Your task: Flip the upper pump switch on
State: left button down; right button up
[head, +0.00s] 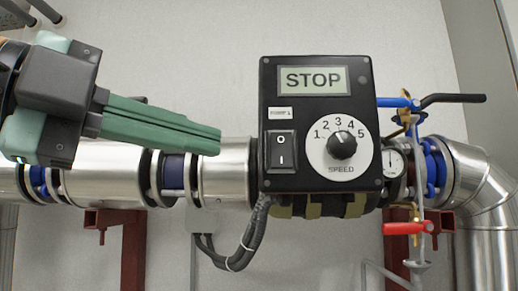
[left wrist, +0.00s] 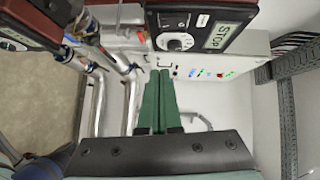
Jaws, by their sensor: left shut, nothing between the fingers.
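The upper pump's black control box (head: 268,215) is mounted on a silver pipe in the head view. Its display (head: 313,80) reads STOP. Its black rocker switch (head: 281,151), marked O above and I below, is at the box's lower left. A speed dial (head: 342,146) is to its right. My left gripper (head: 220,140) is shut and empty, its green fingers pointing right, with the tips left of the switch and apart from it in the picture. In the left wrist view the gripper (left wrist: 159,75) points up toward a box with a STOP display (left wrist: 228,36). My right gripper is out of view.
A blue-handled valve (head: 395,102), a red-handled valve (head: 405,228) and a black lever (head: 455,98) stand right of the box. A gauge (head: 394,162) sits beside it. Black cables (head: 243,245) hang below.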

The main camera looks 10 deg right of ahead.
pick_arm(q)
jog(key=shift+s+a+r+t, duration=0.1)
jog(key=shift+a+r+t, duration=0.2)
jog(key=shift+r+t, duration=0.15)
jog(key=p, duration=0.3)
send_near(291, 165)
jog(key=s+d, duration=0.1)
jog(key=d, duration=0.3)
jog(key=w, duration=0.1)
jog(key=w+d+p, duration=0.1)
jog(key=w, duration=0.1)
jog(key=shift+w+r, duration=0.1)
jog(key=shift+w, duration=0.3)
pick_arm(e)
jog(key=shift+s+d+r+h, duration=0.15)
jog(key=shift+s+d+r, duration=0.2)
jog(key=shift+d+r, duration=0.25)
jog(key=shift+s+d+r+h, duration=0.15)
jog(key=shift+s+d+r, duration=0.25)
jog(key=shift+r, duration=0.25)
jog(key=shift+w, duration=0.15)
